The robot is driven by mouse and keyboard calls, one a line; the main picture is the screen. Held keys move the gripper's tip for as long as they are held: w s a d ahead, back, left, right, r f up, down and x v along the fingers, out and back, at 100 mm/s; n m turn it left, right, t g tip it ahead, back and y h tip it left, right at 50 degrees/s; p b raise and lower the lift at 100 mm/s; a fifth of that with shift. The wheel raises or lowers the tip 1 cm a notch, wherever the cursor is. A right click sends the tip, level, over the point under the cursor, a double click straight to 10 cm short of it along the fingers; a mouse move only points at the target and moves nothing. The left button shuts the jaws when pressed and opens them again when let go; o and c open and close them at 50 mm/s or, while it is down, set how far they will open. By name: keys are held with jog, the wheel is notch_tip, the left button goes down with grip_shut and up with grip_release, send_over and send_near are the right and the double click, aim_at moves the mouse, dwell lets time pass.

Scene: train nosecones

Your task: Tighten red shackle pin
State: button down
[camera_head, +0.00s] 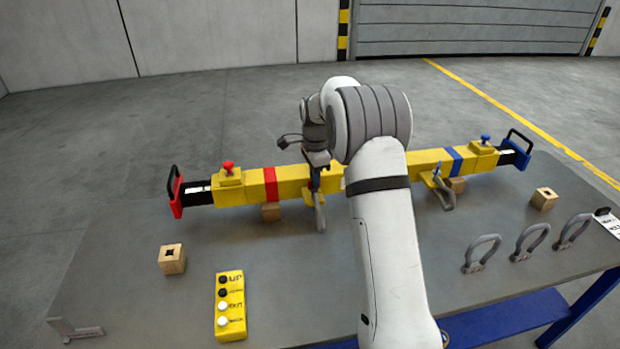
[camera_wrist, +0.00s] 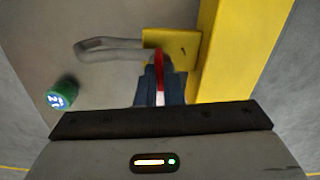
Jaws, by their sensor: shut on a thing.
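The red shackle pin (camera_wrist: 159,68) shows in the wrist view as a thin red piece at a yellow lug (camera_wrist: 180,45) on the side of the yellow beam (camera_wrist: 225,50). My gripper (camera_wrist: 158,88) is shut on the pin, its dark fingers on both sides of the red part. A grey shackle (camera_wrist: 105,47) reaches left from the lug; in the head view this shackle (camera_head: 320,212) hangs at the beam's near side below my gripper (camera_head: 315,182). The pin is hidden in the head view. How far it is screwed in cannot be seen.
The beam rests on wooden blocks on a grey table (camera_head: 130,235). A second shackle (camera_head: 446,198) hangs farther right. Several loose shackles (camera_head: 482,252) stand at right. A yellow button box (camera_head: 230,305) lies in front. A green round object (camera_wrist: 62,95) is near the lug.

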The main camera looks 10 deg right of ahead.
jog(key=shift+a+r+m, duration=0.1)
jog(key=shift+a+m, duration=0.1)
jog(key=shift+m, duration=0.5)
jog(key=c, duration=1.8)
grip_release()
jog(key=shift+a, duration=0.1)
jog(key=shift+o, duration=1.2)
jog(key=shift+r+b, duration=0.3)
jog(key=shift+r, duration=3.6)
